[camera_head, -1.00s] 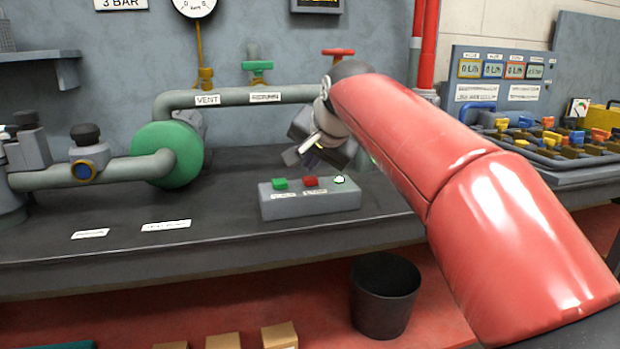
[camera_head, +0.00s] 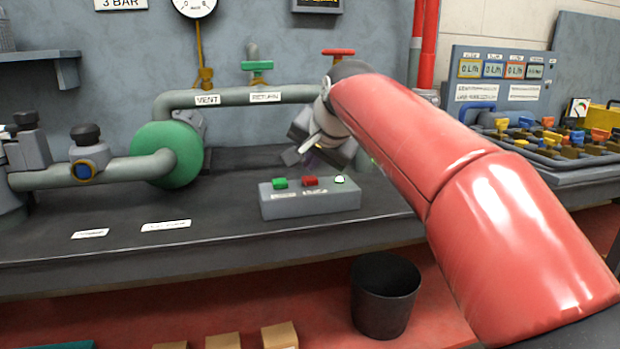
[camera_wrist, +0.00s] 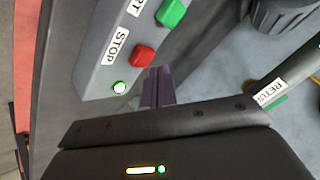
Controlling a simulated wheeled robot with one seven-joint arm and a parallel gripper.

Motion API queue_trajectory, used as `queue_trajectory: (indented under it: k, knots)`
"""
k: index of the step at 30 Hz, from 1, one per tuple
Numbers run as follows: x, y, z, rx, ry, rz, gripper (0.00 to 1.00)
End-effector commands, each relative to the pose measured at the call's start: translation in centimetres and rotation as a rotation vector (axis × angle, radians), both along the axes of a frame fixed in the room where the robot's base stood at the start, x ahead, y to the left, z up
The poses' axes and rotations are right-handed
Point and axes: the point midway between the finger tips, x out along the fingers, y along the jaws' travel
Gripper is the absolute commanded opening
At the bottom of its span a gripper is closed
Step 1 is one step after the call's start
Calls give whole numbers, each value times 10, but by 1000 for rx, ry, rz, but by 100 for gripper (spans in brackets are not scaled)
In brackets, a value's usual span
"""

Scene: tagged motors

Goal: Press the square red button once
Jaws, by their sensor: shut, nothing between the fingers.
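The square red button (camera_head: 310,181) sits in the middle of the grey control box (camera_head: 311,205) on the bench. In the wrist view the red button (camera_wrist: 142,55) is beside the label STOP. My gripper (camera_head: 292,157) is above and behind the box, pointing down towards it. In the wrist view its closed fingers (camera_wrist: 155,82) appear just below the red button, with nothing held. The fingertips look apart from the button, but the exact gap cannot be told.
A green button (camera_head: 280,183) is left of the red one and a lit lamp (camera_head: 340,179) is right of it. Pipes with a green flange (camera_head: 168,155) stand at the left. A red-handled valve (camera_head: 338,53) is behind my wrist. A dark bin (camera_head: 385,295) stands below.

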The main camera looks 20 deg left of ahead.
Motion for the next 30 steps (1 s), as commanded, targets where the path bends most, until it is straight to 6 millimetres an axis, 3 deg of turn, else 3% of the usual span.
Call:
queue_trajectory:
  k: [30]
  knots:
    - [0, 0, -13, 0, 0, 0, 0]
